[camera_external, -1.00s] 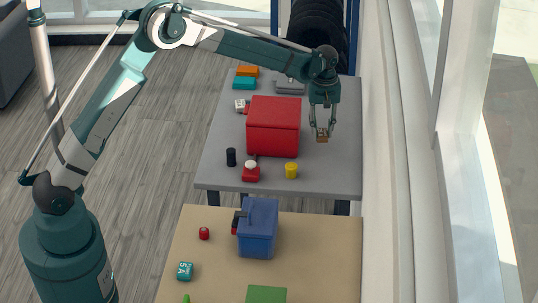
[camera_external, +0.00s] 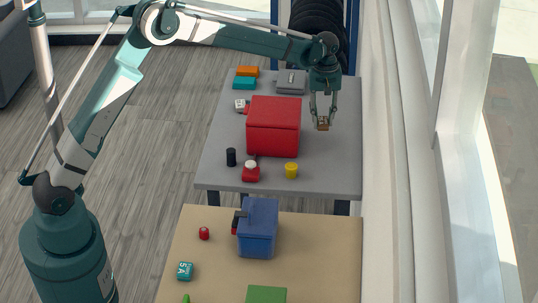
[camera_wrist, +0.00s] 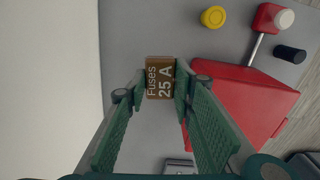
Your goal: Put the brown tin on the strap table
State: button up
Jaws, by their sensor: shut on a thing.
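The brown tin (camera_external: 323,124) is a small box. It also shows in the wrist view (camera_wrist: 160,78), with the words "Fuses 25 A" on its face. My gripper (camera_external: 323,116) is shut on it, one green finger on each side. The tin hangs over the right side of the grey table (camera_external: 225,175), apparently just above the top. A beige table (camera_external: 320,240) stands nearer the camera. I see no label or strap that tells which one is the strap table.
A large red box (camera_external: 273,127) stands left of my gripper. A yellow tin (camera_external: 291,171), a black cylinder (camera_external: 231,157) and a grey case (camera_external: 291,82) are also on the grey table. A blue box (camera_external: 258,229) stands on the beige table. The beige table's right part is clear.

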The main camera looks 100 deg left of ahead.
aim_at(323, 120)
notch_tip(323, 120, up, 4)
jog(key=shift+r, duration=0.1)
jog(key=d+r+m+p, duration=0.1)
jog(key=d+r+m, duration=0.15)
jog(key=d, duration=3.15)
jog(key=s+d+f+m+p, duration=0.1)
jog(key=s+d, duration=0.5)
jog(key=d, duration=0.4)
jog(key=s+d+f+m, duration=0.1)
jog(key=s+d, duration=0.6)
jog(key=d, duration=0.3)
jog(key=s+d+f+m+p, duration=0.1)
jog(key=s+d, duration=0.5)
jog(key=d, duration=0.5)
jog(key=f, duration=0.4)
jog(key=shift+a+f, duration=0.3)
jog(key=shift+f, duration=0.15)
jog(key=shift+f+b, duration=0.6)
jog(key=shift+f, duration=2.2)
